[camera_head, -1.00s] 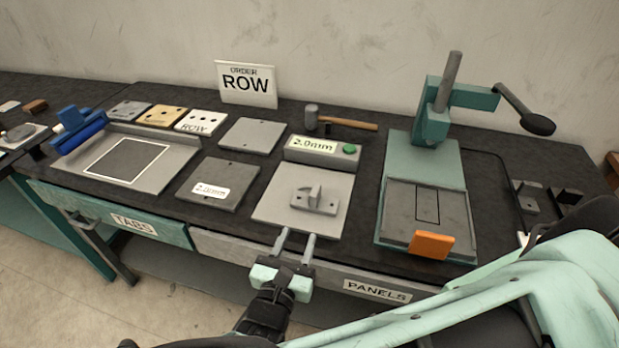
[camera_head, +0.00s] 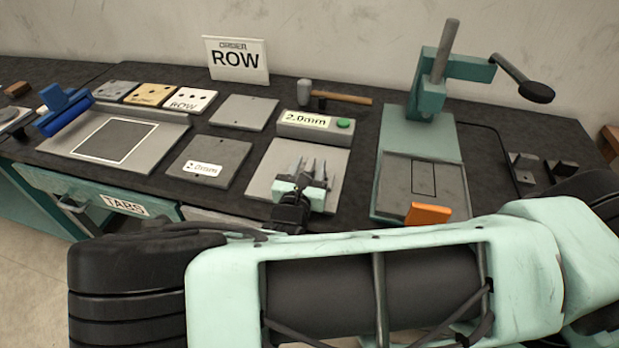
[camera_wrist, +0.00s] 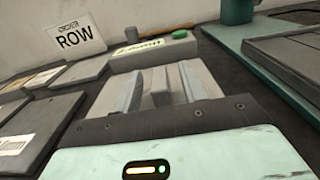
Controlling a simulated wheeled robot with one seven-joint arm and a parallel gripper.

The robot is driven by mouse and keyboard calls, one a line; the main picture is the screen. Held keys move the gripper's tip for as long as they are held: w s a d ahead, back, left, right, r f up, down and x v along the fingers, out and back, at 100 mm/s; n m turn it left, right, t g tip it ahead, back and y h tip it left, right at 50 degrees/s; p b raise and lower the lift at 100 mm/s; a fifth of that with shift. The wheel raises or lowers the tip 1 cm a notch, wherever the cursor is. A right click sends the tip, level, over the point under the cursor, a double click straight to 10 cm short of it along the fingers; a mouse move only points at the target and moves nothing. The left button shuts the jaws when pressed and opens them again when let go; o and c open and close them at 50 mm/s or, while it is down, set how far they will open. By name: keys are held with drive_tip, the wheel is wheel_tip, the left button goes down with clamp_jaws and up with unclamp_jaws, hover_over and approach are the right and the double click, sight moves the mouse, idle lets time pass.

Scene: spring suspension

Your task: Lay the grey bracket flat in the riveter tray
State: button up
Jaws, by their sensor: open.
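The grey bracket, with an upright tab, is on the pale plate of the gauge (camera_head: 262,180), which reads 2.0mm. In the wrist view the bracket's tab (camera_wrist: 160,88) stands between my two fingers. My gripper (camera_head: 309,165) is open and low over the plate, with one finger on each side of the tab. Gaps show beside the tab; contact cannot be told. My gripper hides much of the bracket in the head view. The riveter tray (camera_head: 398,187) is to the right, with a thin rectangle outline and nothing lying in it.
An orange block (camera_head: 427,214) stands at the tray's front edge. The teal riveter (camera_head: 432,125) rises behind the tray, its lever (camera_head: 520,80) reaching right. A hammer (camera_head: 335,97) lies behind the gauge. Flat plates (camera_head: 217,160) lie to the left. An order sign reads ROW (camera_head: 237,60).

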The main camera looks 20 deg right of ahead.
drive_tip(key=shift+x, duration=1.2)
clamp_jaws()
